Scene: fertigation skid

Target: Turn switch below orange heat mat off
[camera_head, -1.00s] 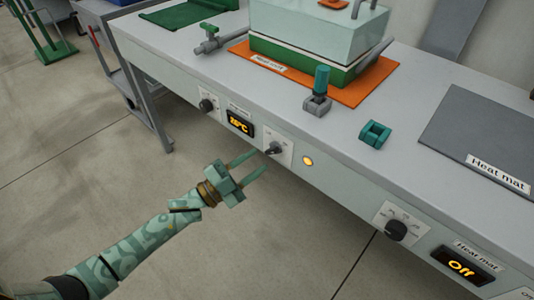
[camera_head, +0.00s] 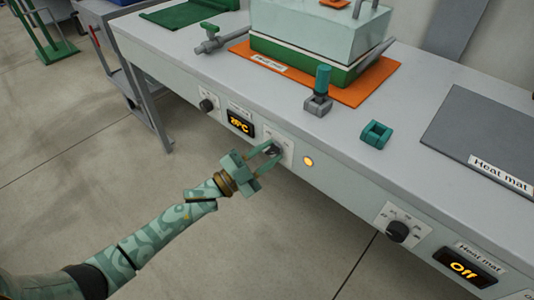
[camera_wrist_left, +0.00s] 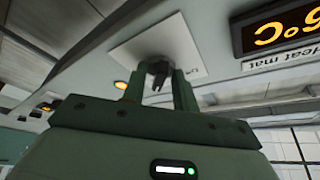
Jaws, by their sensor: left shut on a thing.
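The orange heat mat (camera_head: 363,91) lies on the bench under a pale box with a green base. On the bench front below it is the switch (camera_head: 275,148), a dark knob on a white plate, largely hidden by my fingers. My left gripper (camera_head: 274,152) is shut on this knob. In the left wrist view the knob (camera_wrist_left: 158,70) sits between the two fingertips (camera_wrist_left: 160,80), against the white plate. A lit display (camera_head: 240,123) left of the switch shows a temperature in °C. A yellow lamp (camera_head: 308,161) glows to its right. My right gripper is out of view.
Another knob (camera_head: 207,105) is left of the display. Further right are a dial (camera_head: 397,231) and a display reading Off (camera_head: 465,267) below a grey heat mat (camera_head: 490,130). A teal-handled valve (camera_head: 320,92) and a teal bracket (camera_head: 376,134) stand on the bench.

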